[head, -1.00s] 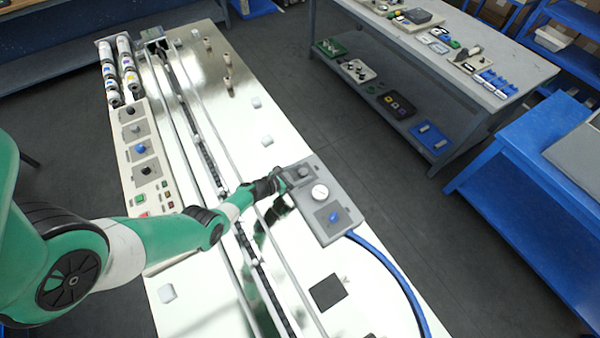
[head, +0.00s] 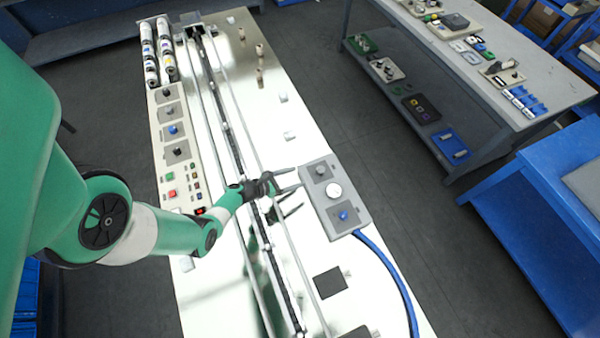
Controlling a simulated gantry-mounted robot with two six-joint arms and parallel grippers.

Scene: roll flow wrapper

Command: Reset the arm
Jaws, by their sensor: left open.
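My left arm comes in from the left in the head view, green and grey. Its gripper (head: 294,180) is open and empty, with its dark fingers spread just left of a grey control box (head: 335,197). The box carries a dark knob at the top, a white round dial in the middle and a blue knob below. A small gap shows between the fingertips and the box. The gripper hangs over the shiny machine bed (head: 300,250), where its reflection shows. My right gripper is not in view.
A control panel (head: 172,150) with knobs and buttons runs along the bed's left side, below several rolls (head: 158,50). A long conveyor track (head: 232,130) crosses the bed. A blue cable (head: 390,275) leaves the box. A grey bench (head: 490,70) with parts and a blue table (head: 545,190) stand right.

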